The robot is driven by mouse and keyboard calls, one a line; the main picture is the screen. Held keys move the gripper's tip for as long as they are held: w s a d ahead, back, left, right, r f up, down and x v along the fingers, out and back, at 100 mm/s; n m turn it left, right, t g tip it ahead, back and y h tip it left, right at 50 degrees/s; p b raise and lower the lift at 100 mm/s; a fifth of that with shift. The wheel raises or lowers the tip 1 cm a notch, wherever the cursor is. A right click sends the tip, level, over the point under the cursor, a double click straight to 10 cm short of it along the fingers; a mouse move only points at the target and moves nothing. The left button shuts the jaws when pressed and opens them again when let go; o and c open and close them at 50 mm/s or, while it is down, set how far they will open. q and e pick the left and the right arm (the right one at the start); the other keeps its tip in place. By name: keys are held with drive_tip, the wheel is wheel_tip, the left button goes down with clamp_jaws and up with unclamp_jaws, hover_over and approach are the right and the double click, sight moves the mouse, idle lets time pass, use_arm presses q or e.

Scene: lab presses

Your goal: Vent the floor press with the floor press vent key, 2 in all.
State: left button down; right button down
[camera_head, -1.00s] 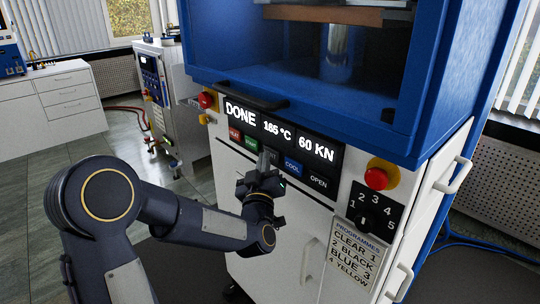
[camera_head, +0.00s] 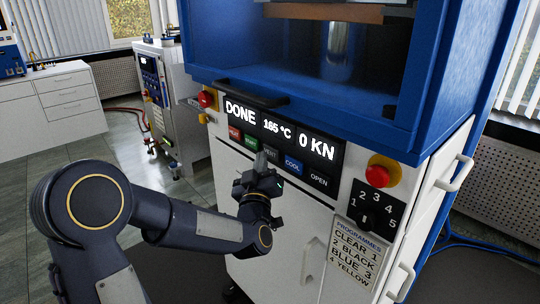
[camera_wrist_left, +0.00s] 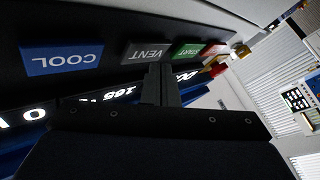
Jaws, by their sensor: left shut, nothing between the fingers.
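The floor press (camera_head: 290,215) fills the middle of the head view, a white cabinet under a blue frame. Its display (camera_head: 280,129) reads DONE, 165 °C and 0 KN. The grey VENT key (camera_head: 270,153) sits in the row under the display, partly hidden by my gripper in the head view. It shows clearly in the left wrist view (camera_wrist_left: 147,52), between START and COOL. My left gripper (camera_head: 263,162) is shut and empty. Its fingertips (camera_wrist_left: 158,68) are at the lower edge of the VENT key in the wrist view; I cannot tell whether they touch. My right gripper is not in view.
The COOL (camera_head: 292,164) and OPEN (camera_head: 319,181) keys lie right of VENT, START (camera_head: 251,143) left. Red stop knobs (camera_head: 384,170) and a programme dial (camera_head: 376,210) are on the panel. A grey machine (camera_head: 170,100) stands behind left.

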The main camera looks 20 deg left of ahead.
use_arm(q)
drive_tip(key=shift+s, duration=0.15)
drive_tip(key=shift+s+a+b, duration=0.25)
drive_tip(key=shift+s+a, duration=0.1)
drive_tip(key=shift+s, duration=0.4)
drive_tip(key=shift+s+a+b, duration=0.3)
drive_tip(key=shift+s, duration=0.5)
drive_tip(key=shift+s+a+b, duration=0.25)
drive_tip(key=shift+s+a, duration=0.1)
drive_tip(key=shift+s, duration=0.4)
